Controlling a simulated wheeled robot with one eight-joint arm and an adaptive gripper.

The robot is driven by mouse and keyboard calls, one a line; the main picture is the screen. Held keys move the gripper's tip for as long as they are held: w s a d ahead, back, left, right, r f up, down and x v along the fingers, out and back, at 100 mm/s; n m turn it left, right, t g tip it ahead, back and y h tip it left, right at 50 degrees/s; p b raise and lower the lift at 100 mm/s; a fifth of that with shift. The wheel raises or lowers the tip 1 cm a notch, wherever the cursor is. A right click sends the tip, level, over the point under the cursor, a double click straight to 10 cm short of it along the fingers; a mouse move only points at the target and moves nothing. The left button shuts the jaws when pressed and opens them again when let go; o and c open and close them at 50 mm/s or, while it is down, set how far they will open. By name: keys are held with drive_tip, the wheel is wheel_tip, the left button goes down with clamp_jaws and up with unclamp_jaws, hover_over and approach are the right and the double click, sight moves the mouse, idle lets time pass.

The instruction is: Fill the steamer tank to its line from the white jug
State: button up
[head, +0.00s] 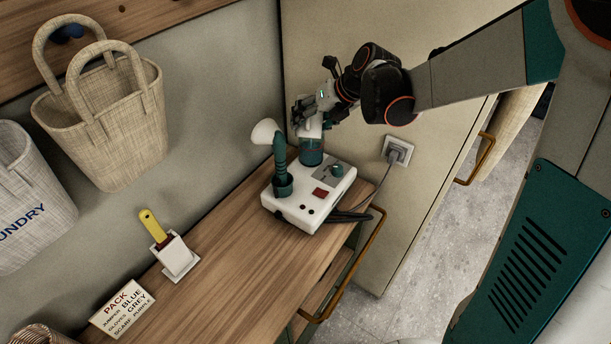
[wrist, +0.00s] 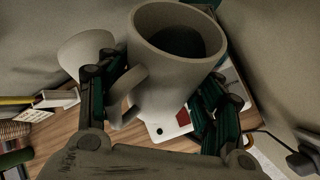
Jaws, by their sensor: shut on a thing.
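The white steamer (head: 308,205) stands on the wooden bench, with a dial and a red button on top. Its teal tank (head: 312,156) rises at the back and shows a thin red line; the water level cannot be made out. My gripper (head: 318,114) is above the tank, shut on the white jug (wrist: 165,75). In the head view the jug (head: 312,131) is mostly hidden by the gripper and shows just over the tank. In the wrist view its mouth looks dark inside, and its handle is beside the left finger. No pouring stream is visible.
The steamer's teal hose and pale head (head: 265,132) stand close left of the tank. A cable runs to a wall socket (head: 398,151). A yellow-handled brush (head: 152,226) in a holder, a packing card (head: 122,309) and hanging baskets (head: 105,110) are left. The bench between is clear.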

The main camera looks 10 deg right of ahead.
drive_tip(key=shift+r+m+g+y, duration=0.4)
drive_tip(key=shift+r+g, duration=0.65)
drive_tip(key=shift+g, duration=0.15)
idle(6.8)
